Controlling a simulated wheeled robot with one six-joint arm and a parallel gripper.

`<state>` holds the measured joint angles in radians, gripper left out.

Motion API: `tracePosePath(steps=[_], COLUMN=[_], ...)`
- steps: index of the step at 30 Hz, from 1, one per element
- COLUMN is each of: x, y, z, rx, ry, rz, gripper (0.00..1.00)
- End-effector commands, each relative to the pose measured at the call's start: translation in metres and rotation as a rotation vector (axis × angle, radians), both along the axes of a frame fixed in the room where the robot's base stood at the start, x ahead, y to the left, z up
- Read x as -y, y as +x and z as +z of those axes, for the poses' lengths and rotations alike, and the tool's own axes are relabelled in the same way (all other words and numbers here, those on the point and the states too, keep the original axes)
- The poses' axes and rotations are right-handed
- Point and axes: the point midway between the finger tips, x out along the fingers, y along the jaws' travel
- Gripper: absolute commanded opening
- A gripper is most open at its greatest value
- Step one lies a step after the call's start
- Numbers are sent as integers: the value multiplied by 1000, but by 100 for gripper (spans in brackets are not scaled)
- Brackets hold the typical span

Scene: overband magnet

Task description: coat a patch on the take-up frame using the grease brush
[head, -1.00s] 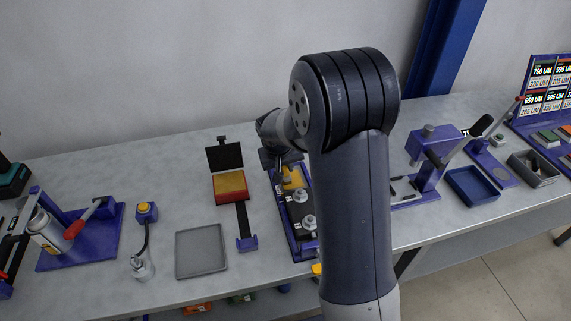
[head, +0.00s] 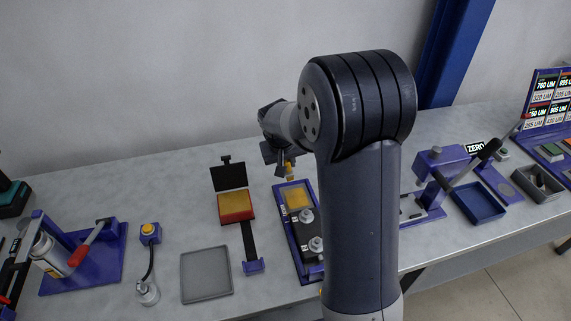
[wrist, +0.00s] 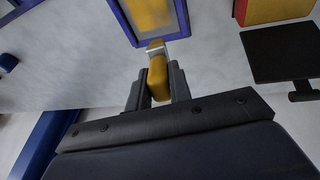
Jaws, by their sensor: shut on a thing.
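My gripper (wrist: 156,88) is shut on the yellow grease brush (wrist: 159,76), which shows between its two fingers in the wrist view. In the head view the brush (head: 290,171) hangs below the gripper (head: 283,160), just beyond the far end of the blue take-up frame (head: 283,226). The frame's far end carries a yellow patch (head: 297,197), and the brush looks apart from it. In the wrist view the patch (wrist: 151,12) sits inside the frame's blue rim (wrist: 124,23), beyond the brush tip. My arm hides part of the frame's right side.
A red and yellow pad with an open dark lid (head: 229,177) stands left of the frame. A grey tray (head: 206,275) and a yellow button box (head: 149,233) lie further left. A blue tray (head: 478,203) and a blue lever press (head: 436,165) stand to the right.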

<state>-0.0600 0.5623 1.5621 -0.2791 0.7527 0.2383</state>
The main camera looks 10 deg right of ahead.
Motion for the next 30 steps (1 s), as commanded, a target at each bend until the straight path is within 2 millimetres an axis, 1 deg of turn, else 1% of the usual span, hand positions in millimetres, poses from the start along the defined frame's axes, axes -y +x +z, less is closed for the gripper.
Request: tracePosePath(steps=[1,7,30], x=[0,1,2], y=[0,-1,-1], z=[9,23,23], rx=[1,1,1], ry=[0,0,0], rz=[-1,-1,0], gripper=[0,0,0])
